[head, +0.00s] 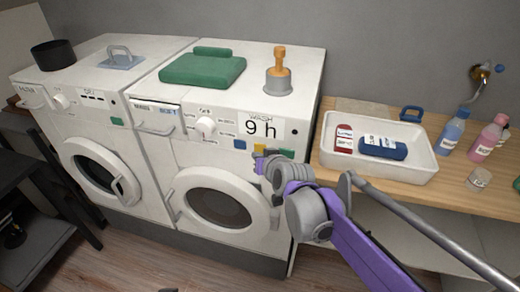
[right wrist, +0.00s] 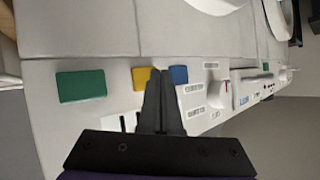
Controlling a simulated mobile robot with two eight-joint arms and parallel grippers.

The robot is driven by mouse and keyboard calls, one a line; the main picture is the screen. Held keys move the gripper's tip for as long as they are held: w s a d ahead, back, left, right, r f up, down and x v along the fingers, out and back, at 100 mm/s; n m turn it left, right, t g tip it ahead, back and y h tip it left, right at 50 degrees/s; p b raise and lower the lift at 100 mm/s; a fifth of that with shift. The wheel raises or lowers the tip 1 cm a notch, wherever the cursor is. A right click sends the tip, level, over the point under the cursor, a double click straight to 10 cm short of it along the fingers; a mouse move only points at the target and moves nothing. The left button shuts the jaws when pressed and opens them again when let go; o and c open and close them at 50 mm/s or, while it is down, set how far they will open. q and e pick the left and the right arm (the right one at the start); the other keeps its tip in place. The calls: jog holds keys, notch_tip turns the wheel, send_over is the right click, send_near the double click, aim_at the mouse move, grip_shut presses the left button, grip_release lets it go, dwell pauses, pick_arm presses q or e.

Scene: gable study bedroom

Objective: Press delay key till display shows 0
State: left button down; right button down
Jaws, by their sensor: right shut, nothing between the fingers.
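The right washer (head: 225,130) carries a white display (head: 264,127) reading "9 h" under the word WASH. Below the display are a blue key (head: 240,144), a yellow key (head: 259,148) and a green key (head: 287,153); I cannot read which one is delay. My right gripper (head: 262,163) is shut and empty, its tips close to the yellow key. In the right wrist view the shut fingers (right wrist: 164,80) overlap the gap between the yellow key (right wrist: 141,76) and the blue key (right wrist: 179,74); I cannot tell whether they touch.
A round dial (head: 206,127) sits left of the keys. A folded green cloth (head: 202,68) and a wooden-handled plunger-like tool (head: 279,70) are on top. A second washer (head: 80,110) stands left. A white tray (head: 412,173) with bottles lies on the wooden counter right.

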jog(key=shift+w, duration=0.1)
jog(key=shift+w+d, duration=0.15)
jog(key=shift+w, duration=0.2)
jog(key=shift+w+d, duration=0.1)
jog(key=shift+w, duration=0.2)
dwell(0.7)
dwell(0.3)
jog(key=shift+s+a, duration=0.25)
jog(key=shift+s, duration=0.5)
jog(key=shift+s, duration=0.1)
jog(key=s, duration=0.1)
jog(key=s+a+p, duration=0.1)
jog(key=s, duration=0.2)
jog(key=shift+s+a, duration=0.25)
jog(key=shift+a, duration=0.05)
jog(key=shift+d, duration=0.1)
dwell(0.3)
